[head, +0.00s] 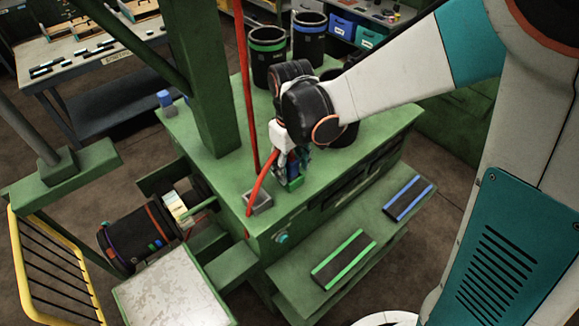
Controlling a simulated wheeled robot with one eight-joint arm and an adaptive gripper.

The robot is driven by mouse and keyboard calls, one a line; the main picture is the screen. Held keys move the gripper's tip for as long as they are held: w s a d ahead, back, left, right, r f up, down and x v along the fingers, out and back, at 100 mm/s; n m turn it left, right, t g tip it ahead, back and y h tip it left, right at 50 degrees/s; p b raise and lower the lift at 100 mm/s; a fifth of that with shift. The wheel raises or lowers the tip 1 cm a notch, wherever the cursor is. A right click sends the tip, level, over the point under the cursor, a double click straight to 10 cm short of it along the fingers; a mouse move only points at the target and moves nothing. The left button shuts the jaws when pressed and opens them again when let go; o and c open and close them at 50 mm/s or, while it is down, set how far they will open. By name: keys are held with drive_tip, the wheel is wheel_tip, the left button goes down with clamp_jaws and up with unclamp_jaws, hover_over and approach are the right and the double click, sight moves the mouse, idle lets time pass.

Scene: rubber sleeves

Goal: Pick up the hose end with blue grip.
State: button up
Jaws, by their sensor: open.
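My gripper (292,168) points down over the front part of the green machine's top and is open. Its fingers are small and partly hidden by the wrist. Small blue and green parts show at and just below the fingers; I cannot tell which of them is the blue grip. A red hose (262,181) curves from beside my gripper down to a small grey open box (261,202) at the machine's front edge. A second red hose length (243,75) hangs from above, left of my arm. I cannot clearly make out the hose end itself.
Black bins with a green band (267,58) and a blue band (309,38) stand behind my wrist. A green post (208,80) rises at left. A blue-capped piece (165,99) sits at the far left corner. A lower shelf (310,255) holds green-striped and blue-striped bars.

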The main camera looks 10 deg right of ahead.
drive_tip(key=shift+s+r, duration=0.1)
drive_tip(key=shift+r, duration=0.05)
drive_tip(key=shift+c, duration=1.4)
drive_tip(key=c, duration=0.9)
